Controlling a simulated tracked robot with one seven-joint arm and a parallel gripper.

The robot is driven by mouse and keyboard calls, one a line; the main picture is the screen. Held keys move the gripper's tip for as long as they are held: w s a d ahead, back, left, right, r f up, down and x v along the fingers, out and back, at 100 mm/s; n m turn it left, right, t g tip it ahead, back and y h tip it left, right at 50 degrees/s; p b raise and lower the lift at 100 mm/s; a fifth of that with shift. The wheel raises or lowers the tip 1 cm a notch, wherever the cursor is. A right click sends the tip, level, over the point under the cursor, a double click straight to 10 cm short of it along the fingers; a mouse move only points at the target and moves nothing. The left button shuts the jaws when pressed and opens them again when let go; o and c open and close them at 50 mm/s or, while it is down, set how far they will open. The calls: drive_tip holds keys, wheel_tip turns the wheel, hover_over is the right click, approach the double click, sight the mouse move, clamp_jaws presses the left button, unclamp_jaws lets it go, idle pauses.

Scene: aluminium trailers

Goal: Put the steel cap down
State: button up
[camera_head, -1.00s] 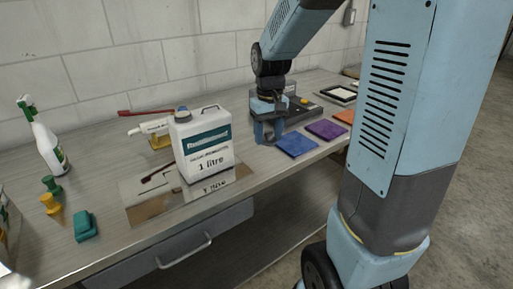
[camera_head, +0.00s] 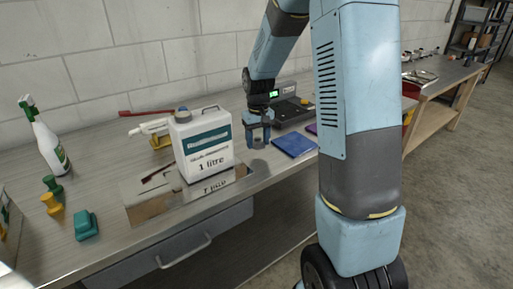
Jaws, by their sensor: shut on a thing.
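My gripper (camera_head: 258,138) points down over the bench (camera_head: 110,160), just right of the white 1 litre canister (camera_head: 203,148) and left of the blue cloth (camera_head: 295,145). Its blue fingers are shut on a small grey thing, which I take to be the steel cap; it is mostly hidden between them. The fingers seem to hang close above the bench top, with a dark patch like a shadow beneath. I cannot tell whether the cap touches the bench.
A black device with a green display (camera_head: 290,110) stands close behind my gripper. A spray bottle (camera_head: 45,140), green and yellow pegs and a teal block (camera_head: 87,226) are at left.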

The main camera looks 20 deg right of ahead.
sight(258, 147)
drive_tip(key=shift+w+f, duration=0.1)
drive_tip(key=shift+f, duration=1.6)
drive_tip(key=o, duration=1)
drive_tip(key=shift+f, duration=0.1)
drive_tip(key=shift+o, duration=0.2)
